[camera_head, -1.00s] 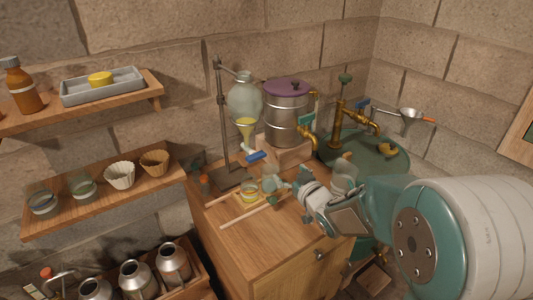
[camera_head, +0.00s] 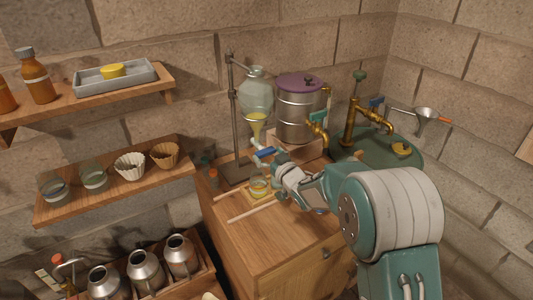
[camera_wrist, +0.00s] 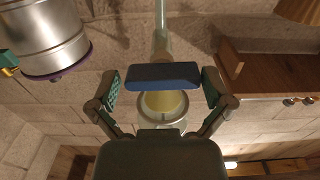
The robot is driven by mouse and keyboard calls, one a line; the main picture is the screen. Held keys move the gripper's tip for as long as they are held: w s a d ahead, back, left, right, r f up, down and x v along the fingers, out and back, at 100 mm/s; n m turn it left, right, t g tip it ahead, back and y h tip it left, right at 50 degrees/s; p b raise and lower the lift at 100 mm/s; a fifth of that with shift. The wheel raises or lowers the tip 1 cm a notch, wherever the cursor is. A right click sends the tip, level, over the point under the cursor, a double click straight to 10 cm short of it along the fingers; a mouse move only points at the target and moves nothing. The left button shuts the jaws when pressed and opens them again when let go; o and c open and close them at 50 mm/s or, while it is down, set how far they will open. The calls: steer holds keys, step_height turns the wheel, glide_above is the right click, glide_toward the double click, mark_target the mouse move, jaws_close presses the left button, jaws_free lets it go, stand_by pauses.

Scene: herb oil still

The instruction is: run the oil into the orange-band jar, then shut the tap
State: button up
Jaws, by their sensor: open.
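The glass separating funnel (camera_head: 256,95) hangs on a stand, with yellow oil low in its bulb. Its blue tap handle (camera_head: 265,152) lies crosswise to the stem. My gripper (camera_head: 267,163) is at the tap. In the wrist view, the open fingers (camera_wrist: 163,87) stand either side of the blue handle (camera_wrist: 163,76), with gaps visible. The funnel's bulb with yellow oil (camera_wrist: 163,103) shows behind it.
A steel still pot with a purple lid (camera_head: 299,105) and brass tap stands right of the funnel. The bench front is clear.

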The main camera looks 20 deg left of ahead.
steer(key=shift+w+a, duration=0.15)
steer(key=shift+a, duration=0.25)
steer(key=shift+d, duration=0.1)
steer(key=c, duration=0.8)
